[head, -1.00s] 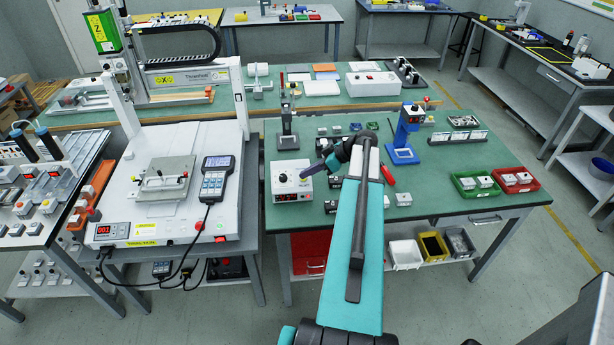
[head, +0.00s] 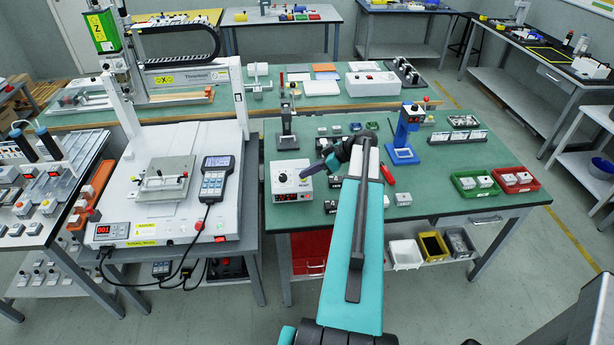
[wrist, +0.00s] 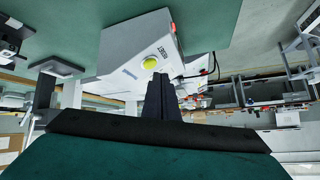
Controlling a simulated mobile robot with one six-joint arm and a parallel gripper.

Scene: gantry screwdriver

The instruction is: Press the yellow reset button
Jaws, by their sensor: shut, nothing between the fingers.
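The yellow reset button (wrist: 151,62) is a round dome on the face of a white box (wrist: 130,45) in the wrist view. The same white box (head: 282,174), with a dark knob and a red display, stands near the left front of the green table in the head view. My gripper (wrist: 160,76) is shut and empty. Its dark fingertips appear just below and slightly right of the button in the wrist view; I cannot tell whether they touch it. In the head view my gripper (head: 308,172) reaches over the box's right side and hides the button.
Small dark and white blocks (head: 403,199) and a red-handled tool (head: 387,175) lie right of the box. A blue stand (head: 403,155) is behind. A large white gantry machine with a handheld controller (head: 215,178) stands to the left.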

